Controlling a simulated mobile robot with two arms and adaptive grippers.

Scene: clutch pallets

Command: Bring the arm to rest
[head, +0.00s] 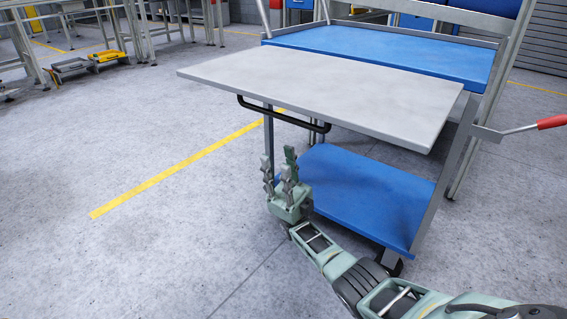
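My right gripper (278,166) is in the middle of the head view, with its grey-green fingers pointing up. The fingers stand apart with nothing between them, so it is open and empty. My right arm (345,274) reaches in from the lower right corner. The gripper shows in front of the near left side of a trolley, below the trolley's grey top (330,88); I cannot tell how far apart they are. My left gripper is not in view.
The trolley has a black handle (283,117) and a blue lower shelf (365,195). A blue-topped bench (400,55) stands behind it. A red-gripped lever (550,123) sticks out at the right. Grey floor (110,260) with a yellow line (180,168) is clear at the left.

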